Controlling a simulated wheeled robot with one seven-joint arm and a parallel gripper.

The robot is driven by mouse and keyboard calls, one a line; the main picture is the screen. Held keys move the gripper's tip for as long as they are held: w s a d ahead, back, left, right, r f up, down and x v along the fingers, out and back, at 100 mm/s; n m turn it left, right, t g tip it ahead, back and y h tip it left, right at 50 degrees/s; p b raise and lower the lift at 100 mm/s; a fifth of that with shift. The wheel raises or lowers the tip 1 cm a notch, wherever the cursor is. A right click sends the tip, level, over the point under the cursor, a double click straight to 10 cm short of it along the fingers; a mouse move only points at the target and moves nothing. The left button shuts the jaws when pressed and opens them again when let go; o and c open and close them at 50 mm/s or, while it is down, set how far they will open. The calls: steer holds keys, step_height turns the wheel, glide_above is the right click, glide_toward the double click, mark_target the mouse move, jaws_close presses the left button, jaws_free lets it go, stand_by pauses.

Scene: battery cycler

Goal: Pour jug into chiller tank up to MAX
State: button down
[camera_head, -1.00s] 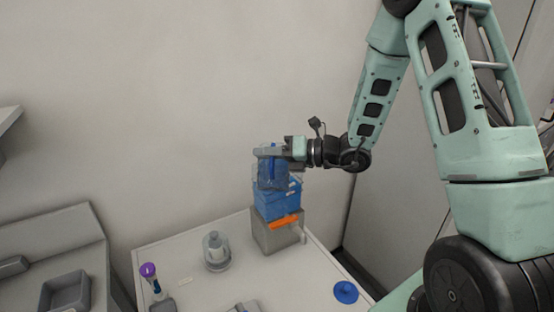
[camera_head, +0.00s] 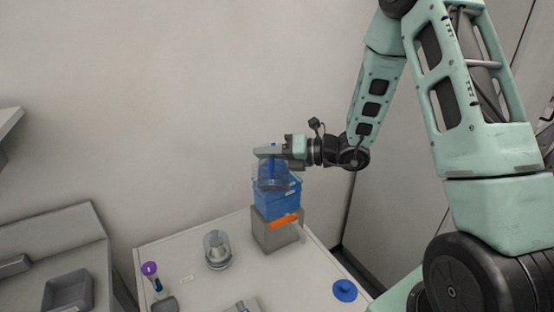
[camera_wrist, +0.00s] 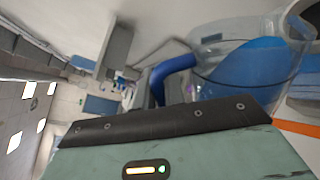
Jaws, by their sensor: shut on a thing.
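The clear jug (camera_head: 270,179) hangs in my gripper (camera_head: 268,151) directly above the chiller. In the wrist view the jug (camera_wrist: 245,68) shows blue liquid inside and a blue handle (camera_wrist: 170,72), and the liquid surface slants across the picture. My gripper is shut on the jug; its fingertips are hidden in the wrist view. The chiller has a blue tank (camera_head: 279,200) on a grey base (camera_head: 271,238) with an orange strip on its front. The jug overlaps the tank's top in the head view. I cannot make out the MAX mark, the tank's level or any stream.
The chiller stands at the back of a white table (camera_head: 200,288). A clear glass vessel (camera_head: 217,250) stands left of it, and a blue round cap (camera_head: 345,291) lies to its right. A purple-topped item (camera_head: 150,269) is near the left edge. The wall is close behind.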

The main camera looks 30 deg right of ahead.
steer(key=shift+w+d+r+m+p, duration=0.3)
steer(key=shift+m+p, duration=0.2)
steer(key=shift+p, duration=0.45)
stand_by(1.2)
